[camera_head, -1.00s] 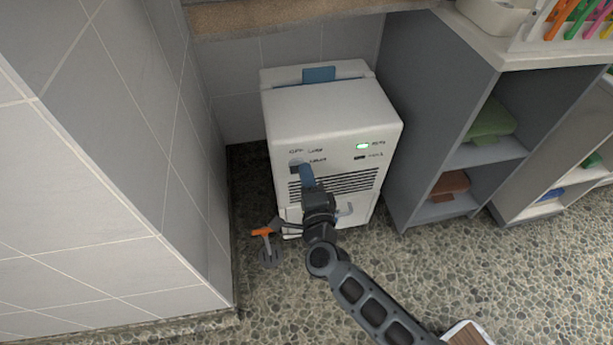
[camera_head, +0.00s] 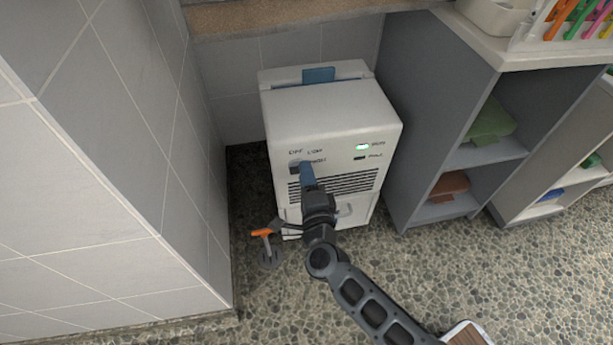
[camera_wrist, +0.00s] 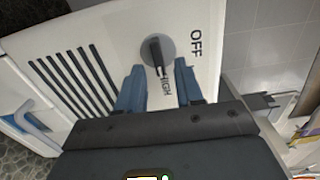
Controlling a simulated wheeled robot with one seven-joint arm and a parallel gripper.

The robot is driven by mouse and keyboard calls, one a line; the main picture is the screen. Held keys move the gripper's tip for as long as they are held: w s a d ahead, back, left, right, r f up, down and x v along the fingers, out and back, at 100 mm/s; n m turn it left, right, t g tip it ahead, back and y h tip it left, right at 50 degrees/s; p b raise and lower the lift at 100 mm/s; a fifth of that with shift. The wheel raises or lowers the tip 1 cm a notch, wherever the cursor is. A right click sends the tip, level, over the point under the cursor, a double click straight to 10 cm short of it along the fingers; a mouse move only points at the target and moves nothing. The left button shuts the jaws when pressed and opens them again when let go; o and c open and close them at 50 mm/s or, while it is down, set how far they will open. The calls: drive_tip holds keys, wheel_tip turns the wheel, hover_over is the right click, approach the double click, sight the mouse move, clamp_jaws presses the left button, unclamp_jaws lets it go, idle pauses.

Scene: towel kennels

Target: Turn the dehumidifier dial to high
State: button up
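The white dehumidifier (camera_head: 335,115) stands on the floor against the tiled wall. Its dial (camera_wrist: 157,52) shows in the wrist view as a grey disc with a dark pointer bar. The label OFF is beside the dial and HIGH lies on the gripper side, where the bar's near end points. My gripper (camera_wrist: 160,88) is open, its two blue fingers on either side of the bar's near end and the HIGH label. I cannot tell whether a finger touches the bar. In the head view the gripper (camera_head: 307,172) covers part of the dial.
A grey shelf unit (camera_head: 425,130) with folded towels stands close on the right. A tiled wall block (camera_head: 130,170) is on the left. An orange-handled tool (camera_head: 264,233) stands on the floor left of my gripper.

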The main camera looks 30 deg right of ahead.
drive_tip(key=p+v, duration=0.2)
drive_tip(key=v, duration=0.6)
drive_tip(key=shift+w, duration=0.1)
idle(0.3)
drive_tip(key=s+r+n+g+y, duration=0.1)
drive_tip(key=s+r+n+y, duration=0.1)
drive_tip(key=s+r+n, duration=0.7)
drive_tip(key=s+d+r+n+y, duration=0.15)
drive_tip(key=s+r+n, duration=0.3)
drive_tip(key=s, duration=0.75)
drive_tip(key=s+r+n+g+y, duration=0.1)
drive_tip(key=s+r+n+y, duration=0.1)
drive_tip(key=s+r+n, duration=0.7)
wheel_tip(320, 180, up, 23)
drive_tip(key=s+p, duration=0.2)
drive_tip(key=p, duration=2.3)
drive_tip(key=shift+s+r+m, duration=0.2)
drive_tip(key=shift+s+m, duration=0.05)
drive_tip(key=shift+m, duration=0.1)
